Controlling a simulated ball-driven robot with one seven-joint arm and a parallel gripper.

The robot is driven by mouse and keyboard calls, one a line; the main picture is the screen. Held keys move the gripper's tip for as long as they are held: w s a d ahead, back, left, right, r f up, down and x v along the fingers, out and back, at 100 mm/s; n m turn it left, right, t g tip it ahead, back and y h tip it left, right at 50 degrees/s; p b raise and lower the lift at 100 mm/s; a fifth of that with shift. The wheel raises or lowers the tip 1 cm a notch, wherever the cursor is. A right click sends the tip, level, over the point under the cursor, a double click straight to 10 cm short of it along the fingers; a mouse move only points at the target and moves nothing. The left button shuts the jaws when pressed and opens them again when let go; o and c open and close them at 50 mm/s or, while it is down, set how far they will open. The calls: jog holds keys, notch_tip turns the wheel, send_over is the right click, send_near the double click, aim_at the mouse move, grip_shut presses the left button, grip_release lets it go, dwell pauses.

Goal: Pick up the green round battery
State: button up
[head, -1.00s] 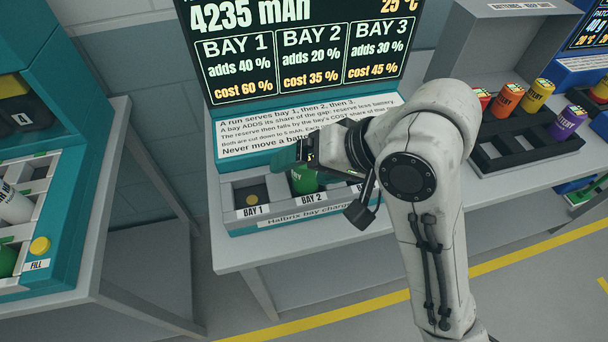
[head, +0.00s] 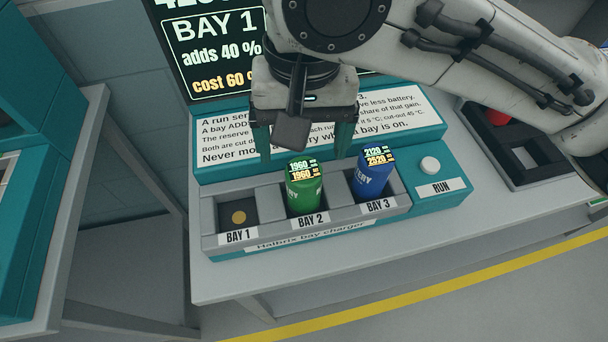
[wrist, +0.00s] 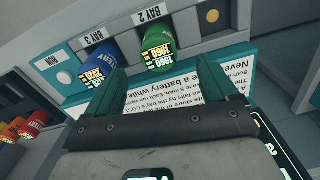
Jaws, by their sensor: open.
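The green round battery (head: 304,194) stands in BAY 2 of the bay charger (head: 305,240), its top display reading 1960 over 1960. It also shows in the wrist view (wrist: 158,45), just beyond and between the fingertips. My gripper (head: 302,148) is open and empty, its teal fingers spread above and behind the battery in the head view. In the wrist view the open fingers (wrist: 160,75) are apart from it. The battery's lower part is hidden in the bay.
A blue battery (head: 373,178) stands close by in BAY 3. BAY 1 (head: 238,212) is empty. A white RUN button (head: 430,165) is at the charger's right. A sloped text panel (head: 225,150) rises behind the bays. A dark tray (head: 535,160) lies at the right.

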aim_at(304, 184)
jog(key=shift+d+f, duration=0.2)
jog(key=shift+f, duration=0.1)
jog(key=f, duration=1)
jog(key=shift+w+a+f, duration=0.15)
jog(key=shift+w, duration=0.05)
jog(key=shift+c, duration=0.3)
jog(key=c, duration=1.4)
